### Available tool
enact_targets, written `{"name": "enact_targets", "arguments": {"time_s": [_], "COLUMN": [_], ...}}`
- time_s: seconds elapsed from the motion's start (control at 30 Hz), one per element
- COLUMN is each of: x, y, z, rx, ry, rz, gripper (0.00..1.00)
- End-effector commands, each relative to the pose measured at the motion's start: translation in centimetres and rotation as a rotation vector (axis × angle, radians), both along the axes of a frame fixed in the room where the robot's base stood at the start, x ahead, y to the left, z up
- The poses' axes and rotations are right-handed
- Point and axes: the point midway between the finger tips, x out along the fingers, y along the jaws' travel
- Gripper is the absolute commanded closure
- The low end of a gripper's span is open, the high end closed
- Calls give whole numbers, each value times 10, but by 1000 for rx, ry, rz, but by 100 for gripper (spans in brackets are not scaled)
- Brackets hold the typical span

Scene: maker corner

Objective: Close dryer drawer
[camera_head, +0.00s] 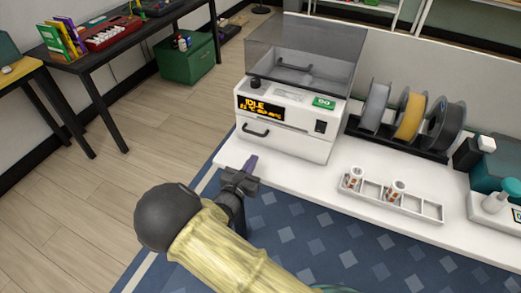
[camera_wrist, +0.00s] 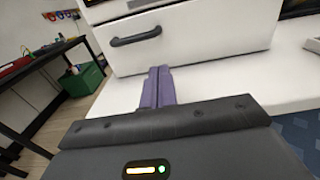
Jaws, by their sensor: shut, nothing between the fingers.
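The dryer (camera_head: 310,85) is a white box with a smoky clear lid and a lit display reading IDLE. It stands on the white bench. Its drawer (camera_head: 290,141) is the low white front with a black bar handle (camera_head: 255,131) at the left. The drawer front also shows large in the wrist view (camera_wrist: 215,35), with its handle (camera_wrist: 136,37). The drawer looks nearly flush with the body; I cannot tell whether a small gap is left. My gripper (camera_head: 251,162) is shut and empty, its purple fingers (camera_wrist: 158,72) pointing at the drawer front below the handle, seemingly just short of it.
Filament spools (camera_head: 409,115) stand in a black rack beside the dryer. A green box (camera_head: 187,62) is on the floor at the left. The bench top before the drawer is clear.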

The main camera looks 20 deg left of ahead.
Motion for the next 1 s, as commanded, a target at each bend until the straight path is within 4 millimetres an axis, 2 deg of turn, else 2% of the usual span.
{"name": "enact_targets", "arguments": {"time_s": [0.13,0.33,0.87,1.0], "x": [-27,-47,-51,-46], "y": [-2,-2,0,-10], "z": [0,-1,-1,1], "rx": [-1,-1,-1,13], "ry": [1,2,2,14], "rz": [-7,-13,-10,-43], "gripper": [100,100,100,100]}}
